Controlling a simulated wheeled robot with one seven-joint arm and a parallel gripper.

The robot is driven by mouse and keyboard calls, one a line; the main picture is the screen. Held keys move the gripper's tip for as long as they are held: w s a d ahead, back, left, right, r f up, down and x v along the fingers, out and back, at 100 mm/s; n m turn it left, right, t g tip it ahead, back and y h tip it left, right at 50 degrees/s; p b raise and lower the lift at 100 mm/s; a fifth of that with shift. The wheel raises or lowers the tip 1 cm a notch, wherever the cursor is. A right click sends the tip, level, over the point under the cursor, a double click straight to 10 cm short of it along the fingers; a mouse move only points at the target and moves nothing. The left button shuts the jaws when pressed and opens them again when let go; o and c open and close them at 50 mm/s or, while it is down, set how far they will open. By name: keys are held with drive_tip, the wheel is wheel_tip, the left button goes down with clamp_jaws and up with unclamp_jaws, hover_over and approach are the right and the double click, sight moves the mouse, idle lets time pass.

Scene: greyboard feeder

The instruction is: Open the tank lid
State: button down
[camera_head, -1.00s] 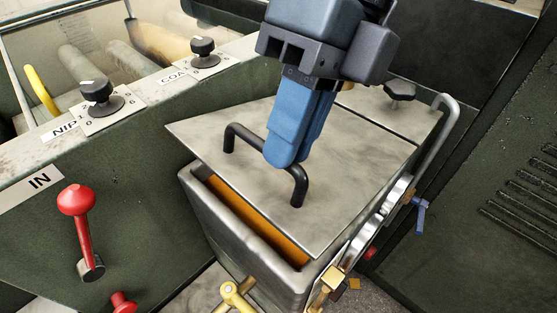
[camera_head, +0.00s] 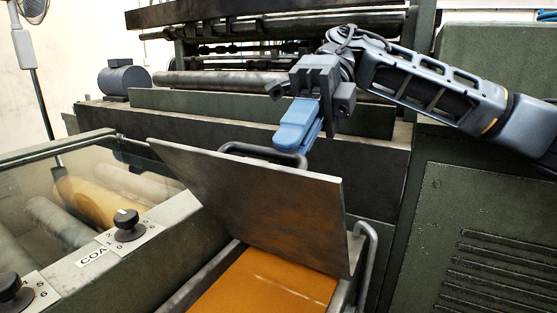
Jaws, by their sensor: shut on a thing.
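The tank lid (camera_head: 255,205), a grey metal plate, is swung up and stands steeply tilted, its brown-stained underside facing me. Its black bar handle (camera_head: 262,152) shows above the lid's top edge, partly hidden behind it. My gripper (camera_head: 298,135), with blue fingers, is shut on the handle at the lid's top edge. The fingertips' exact contact is partly hidden by the lid. The tank (camera_head: 186,291) is open below the lid, and orange liquid (camera_head: 262,286) shows inside it.
A panel with black knobs, one a COA knob (camera_head: 128,225), lies left of the tank. A bent metal rail (camera_head: 370,262) stands at the tank's right. A green louvred cabinet (camera_head: 487,240) is at the right. Machine rollers (camera_head: 270,78) are behind the lid.

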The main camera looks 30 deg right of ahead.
drive_tip(key=shift+w+d+f+y, duration=0.2)
drive_tip(key=shift+w+d+y, duration=0.15)
drive_tip(key=shift+d, duration=0.3)
drive_tip(key=c, duration=1.2)
unclamp_jaws()
drive_tip(key=shift+w+r, duration=0.1)
drive_tip(key=shift+o, duration=0.2)
drive_tip(key=s+d+r+b, duration=0.1)
drive_tip(key=s+d+r, duration=0.4)
drive_tip(key=d+r, duration=0.5)
drive_tip(key=shift+s+r, duration=0.4)
drive_tip(key=shift+r, duration=0.1)
drive_tip(key=shift+d, duration=0.1)
